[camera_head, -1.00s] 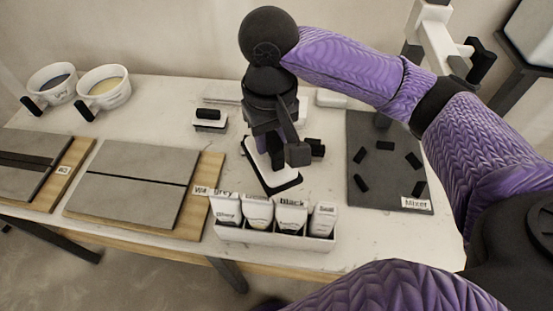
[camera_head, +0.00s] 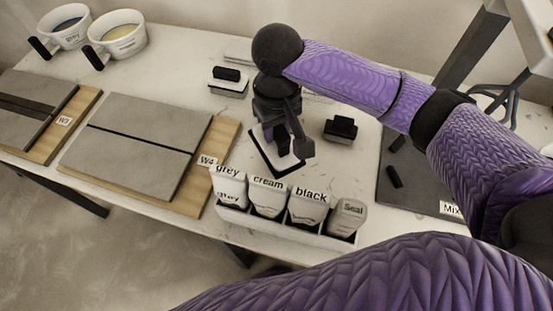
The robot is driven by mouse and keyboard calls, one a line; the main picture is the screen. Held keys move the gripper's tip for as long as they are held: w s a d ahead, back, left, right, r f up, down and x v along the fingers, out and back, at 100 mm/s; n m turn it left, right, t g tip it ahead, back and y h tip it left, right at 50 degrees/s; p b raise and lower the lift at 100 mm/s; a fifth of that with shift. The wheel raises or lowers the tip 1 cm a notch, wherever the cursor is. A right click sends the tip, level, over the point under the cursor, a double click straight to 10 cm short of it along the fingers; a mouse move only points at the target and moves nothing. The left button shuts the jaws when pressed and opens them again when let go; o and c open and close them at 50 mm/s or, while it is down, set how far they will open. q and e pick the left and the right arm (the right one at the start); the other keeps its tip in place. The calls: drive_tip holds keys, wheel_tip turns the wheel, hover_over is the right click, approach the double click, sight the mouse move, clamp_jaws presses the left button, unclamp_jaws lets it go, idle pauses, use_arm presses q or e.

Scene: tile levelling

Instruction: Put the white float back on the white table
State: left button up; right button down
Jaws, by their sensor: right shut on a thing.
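The white float (camera_head: 285,164) is a flat white plate with a dark edge, under my right gripper in the middle of the head view. My right gripper (camera_head: 283,140) points down and is shut on it; its fingers and wrist hide the handle and much of the plate. The float is just behind the row of bags. I cannot tell whether it touches the table or hangs slightly above it. The white table (camera_head: 185,58) spreads under everything. My left gripper is not in view.
A white block with a black handle (camera_head: 229,81) stands behind left; a dark-handled block (camera_head: 341,129) is to the right. A white bin (camera_head: 290,231) of labelled bags stands in front. Grey tile boards (camera_head: 140,165), two cups (camera_head: 117,38) and a dark mixer mat (camera_head: 410,189) are around.

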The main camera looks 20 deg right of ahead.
sight(278, 151)
wheel_tip(278, 151, down, 8)
drive_tip(key=b, duration=0.3)
drive_tip(key=shift+r, duration=0.15)
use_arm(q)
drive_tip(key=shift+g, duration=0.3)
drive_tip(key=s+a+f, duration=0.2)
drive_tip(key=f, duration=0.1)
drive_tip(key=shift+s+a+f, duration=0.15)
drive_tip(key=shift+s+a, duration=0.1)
use_arm(e)
drive_tip(key=shift+r, duration=0.15)
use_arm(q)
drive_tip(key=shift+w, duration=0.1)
use_arm(e)
drive_tip(key=shift+c, duration=2)
unclamp_jaws()
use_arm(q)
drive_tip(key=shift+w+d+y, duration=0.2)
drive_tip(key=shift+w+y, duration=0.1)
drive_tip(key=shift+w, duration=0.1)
